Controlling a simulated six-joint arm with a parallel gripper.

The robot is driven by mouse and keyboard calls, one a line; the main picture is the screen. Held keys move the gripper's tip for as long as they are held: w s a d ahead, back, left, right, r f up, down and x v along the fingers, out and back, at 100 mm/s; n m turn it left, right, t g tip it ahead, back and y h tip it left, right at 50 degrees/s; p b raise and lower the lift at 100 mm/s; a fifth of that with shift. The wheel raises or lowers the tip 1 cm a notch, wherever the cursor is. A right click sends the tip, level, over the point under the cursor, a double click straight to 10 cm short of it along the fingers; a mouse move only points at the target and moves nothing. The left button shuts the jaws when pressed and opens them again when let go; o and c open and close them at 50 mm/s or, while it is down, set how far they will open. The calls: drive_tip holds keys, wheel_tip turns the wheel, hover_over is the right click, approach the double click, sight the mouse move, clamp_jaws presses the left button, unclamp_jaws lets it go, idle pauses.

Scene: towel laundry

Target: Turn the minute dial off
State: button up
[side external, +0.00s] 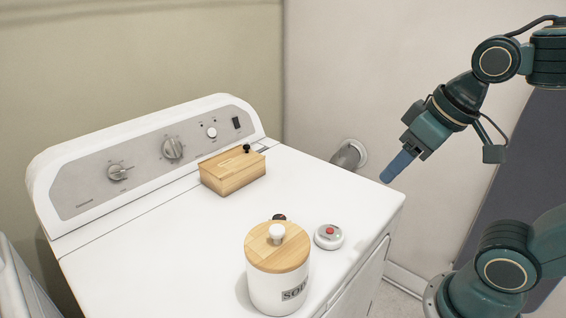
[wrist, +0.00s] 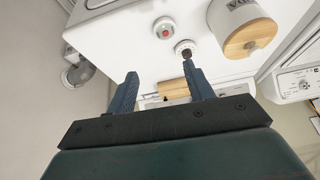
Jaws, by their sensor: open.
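The machine's slanted panel (side external: 160,150) carries a left dial (side external: 118,172), a middle dial (side external: 173,148) and a small white knob (side external: 211,132). I cannot read the labels, so I cannot tell which is the minute dial. The panel is not clearly visible in the wrist view. My gripper (side external: 390,174) hangs in the air beyond the machine's right edge, apart from the panel. Its two fingers are spread with nothing between them in the wrist view (wrist: 158,70).
A wooden box (side external: 233,173) stands before the panel. A lidded canister (side external: 277,285) and a round red-button device (side external: 329,237) stand near the front. A small dark-knobbed round item (wrist: 185,47) is mostly hidden behind the canister in the side view. The middle top is clear.

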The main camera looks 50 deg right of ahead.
drive_tip(key=w+a+m+g, duration=0.3)
drive_tip(key=w, duration=0.9)
drive_tip(key=m+g, duration=0.2)
hover_over(279, 218)
wheel_tip(279, 218, down, 5)
drive_tip(key=shift+r, duration=0.1)
wheel_tip(279, 218, down, 14)
drive_tip(key=shift+r, duration=0.1)
drive_tip(key=shift+c, duration=0.4)
drive_tip(key=c, duration=0.9)
